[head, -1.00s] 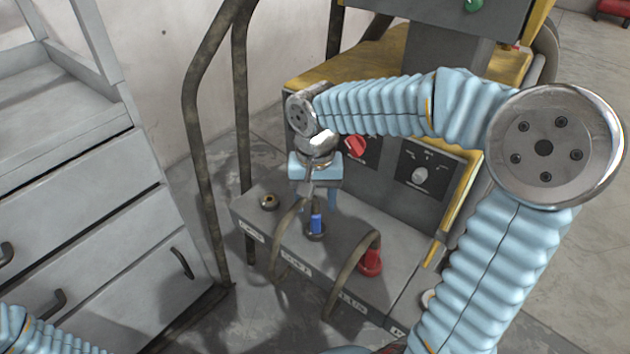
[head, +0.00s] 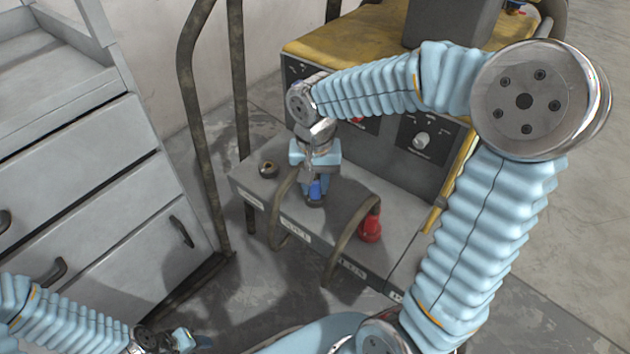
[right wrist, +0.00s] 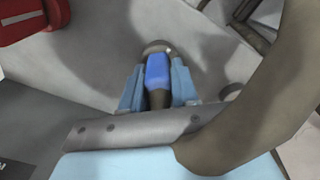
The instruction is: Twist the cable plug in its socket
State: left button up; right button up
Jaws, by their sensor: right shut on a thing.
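The blue cable plug (head: 316,188) stands in its socket (head: 315,203) on the grey panel of the machine. Its dark cable (head: 277,225) loops down over the panel's front edge. My right gripper (head: 317,180) comes from above and is shut on the blue plug. In the right wrist view, its light blue fingers lie on both sides of the plug (right wrist: 158,75), with the round socket rim (right wrist: 157,47) just beyond. My left gripper (head: 185,340) shows small at the bottom edge, apart from the machine; whether it is open is unclear.
A red plug (head: 370,228) with its own cable sits right of the blue one. An empty round socket (head: 268,170) lies to the left. Knobs (head: 421,140) are on the upright face behind. A bent tube frame (head: 190,110) and a drawer cabinet (head: 85,190) stand left.

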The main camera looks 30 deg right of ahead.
grip_shut()
jog(key=shift+f+m+b, duration=0.1)
jog(key=shift+m+b, duration=0.35)
jog(key=shift+m, duration=1.85)
jog(key=o, duration=1)
grip_release()
